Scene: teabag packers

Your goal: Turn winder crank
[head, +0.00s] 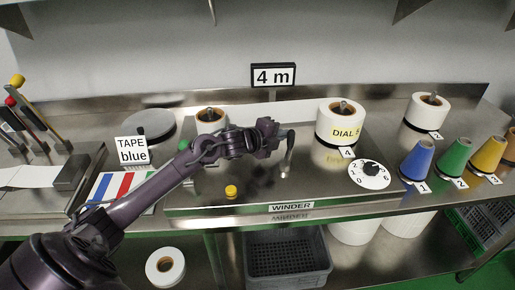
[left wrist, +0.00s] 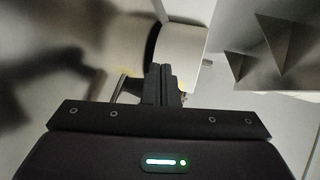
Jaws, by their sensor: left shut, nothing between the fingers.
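The winder (head: 260,180) is a metal plate on the counter with a "WINDER" label (head: 291,207) on its front edge. Its crank (head: 288,155) stands up as a short metal handle right of my left gripper (head: 276,134). My left gripper is shut and empty, at or just beside the crank's top; I cannot tell if it touches. In the left wrist view the shut fingers (left wrist: 163,85) point at white rolls, and a metal rod (left wrist: 119,88), perhaps the crank, shows left of them. A white roll (head: 340,124) marked "DIAL" sits behind right, and a smaller roll (head: 211,119) behind left. My right gripper is not in view.
A dial (head: 369,174), colored cones (head: 418,160) and another roll (head: 427,112) stand to the right. A "4 m" sign (head: 273,76) is at the back wall. A yellow button (head: 231,191) is at the front. A "TAPE blue" sign (head: 132,150) and levers (head: 17,100) are left.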

